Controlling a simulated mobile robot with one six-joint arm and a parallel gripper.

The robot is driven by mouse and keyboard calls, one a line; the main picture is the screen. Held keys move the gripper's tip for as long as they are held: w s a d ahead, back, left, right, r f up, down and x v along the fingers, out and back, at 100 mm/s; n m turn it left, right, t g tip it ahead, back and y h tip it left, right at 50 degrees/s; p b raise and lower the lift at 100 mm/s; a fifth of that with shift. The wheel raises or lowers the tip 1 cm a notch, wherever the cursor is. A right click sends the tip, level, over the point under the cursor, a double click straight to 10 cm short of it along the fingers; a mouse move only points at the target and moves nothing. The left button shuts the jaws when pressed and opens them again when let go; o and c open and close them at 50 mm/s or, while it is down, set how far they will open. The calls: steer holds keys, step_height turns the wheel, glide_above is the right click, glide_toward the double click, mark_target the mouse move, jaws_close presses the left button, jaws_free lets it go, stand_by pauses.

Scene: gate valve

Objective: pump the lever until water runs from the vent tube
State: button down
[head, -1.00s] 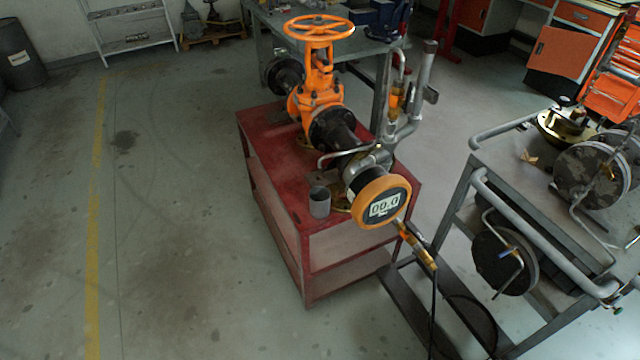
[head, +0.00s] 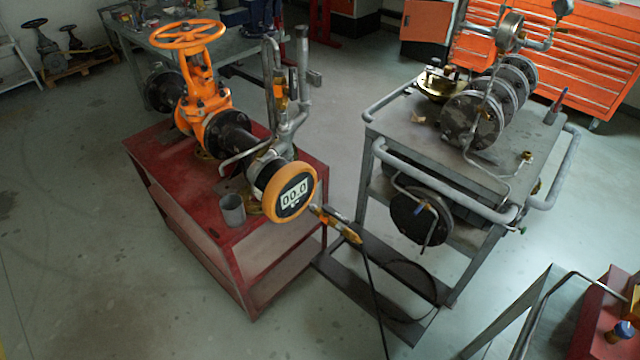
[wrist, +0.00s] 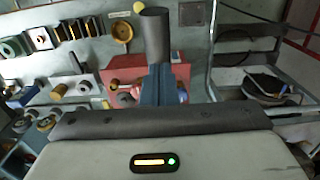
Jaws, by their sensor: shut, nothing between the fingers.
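The orange-handwheel gate valve (head: 200,95) stands on a red cart (head: 160,180) in the head view. A round gauge with an orange rim (head: 290,193) on its near end reads 00.0. A thin bent grey tube (head: 243,156), which looks like the vent tube, reaches left above a grey cup (head: 232,210). No water shows from it. A brass fitting (head: 338,224) with a black hose hangs off the gauge end. I cannot pick out the pump lever for certain. My gripper (wrist: 156,40) is shut and empty in the wrist view, above a bench with a red block (wrist: 180,75).
A grey trolley (head: 455,160) with round flanges stands right of the red cart. A bent rod (head: 580,280) and red equipment (head: 605,318) are at the lower right. Tools and small parts (wrist: 60,90) lie left in the wrist view. Floor at left is open.

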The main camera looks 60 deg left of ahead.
step_height(320, 180, down, 12)
steer(key=b, duration=0.8)
step_height(320, 180, up, 13)
steer(key=p, duration=1)
steer(key=shift+f, duration=0.1)
